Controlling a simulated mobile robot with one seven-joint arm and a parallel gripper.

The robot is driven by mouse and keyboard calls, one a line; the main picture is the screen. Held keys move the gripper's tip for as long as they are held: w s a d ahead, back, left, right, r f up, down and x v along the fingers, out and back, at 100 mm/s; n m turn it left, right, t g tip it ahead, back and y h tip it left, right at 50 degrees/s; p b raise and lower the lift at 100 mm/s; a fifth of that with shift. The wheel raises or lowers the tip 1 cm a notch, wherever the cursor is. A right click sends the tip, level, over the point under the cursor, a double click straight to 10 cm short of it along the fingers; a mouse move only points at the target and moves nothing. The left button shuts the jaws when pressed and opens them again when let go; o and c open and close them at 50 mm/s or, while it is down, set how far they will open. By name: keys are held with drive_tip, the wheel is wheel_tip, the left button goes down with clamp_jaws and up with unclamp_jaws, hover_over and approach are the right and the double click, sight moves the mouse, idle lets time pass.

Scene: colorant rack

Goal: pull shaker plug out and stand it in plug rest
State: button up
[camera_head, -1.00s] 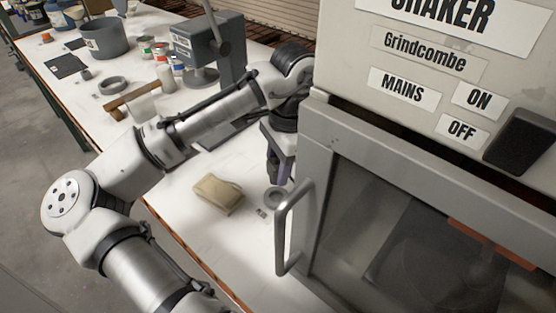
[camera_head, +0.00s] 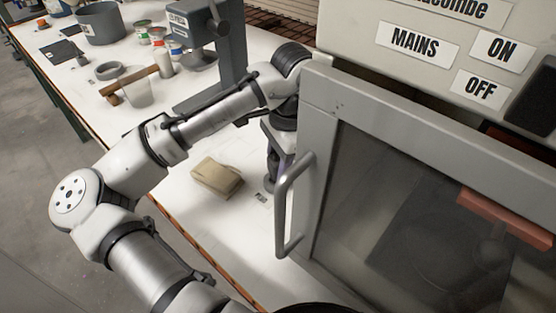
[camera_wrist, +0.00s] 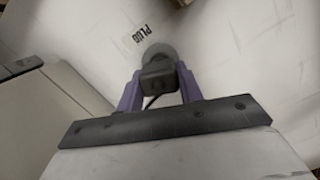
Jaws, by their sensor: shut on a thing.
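My gripper (camera_wrist: 160,90) is shut on the dark shaker plug (camera_wrist: 157,77), seen between its two purple fingers in the wrist view. A thin dark cord shows beside the plug. The round grey plug rest (camera_wrist: 158,49) lies just beyond the plug on the white bench, with a "PLUG" label (camera_wrist: 136,36) beside it. In the head view my gripper (camera_head: 277,178) is low over the bench, left of the shaker's door handle. The rest (camera_head: 268,185) is partly hidden there. Whether the plug touches the rest cannot be told.
The shaker door (camera_head: 420,220) and its metal handle (camera_head: 293,205) stand close on the right. A tan folded cloth (camera_head: 217,177) lies left of the gripper. A grey machine (camera_head: 205,50), cups and tins stand farther back.

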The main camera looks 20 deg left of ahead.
drive_tip(key=shift+f+b, duration=0.65)
drive_tip(key=shift+f, duration=0.55)
drive_tip(key=o, duration=1.1)
drive_tip(key=shift+r, duration=0.1)
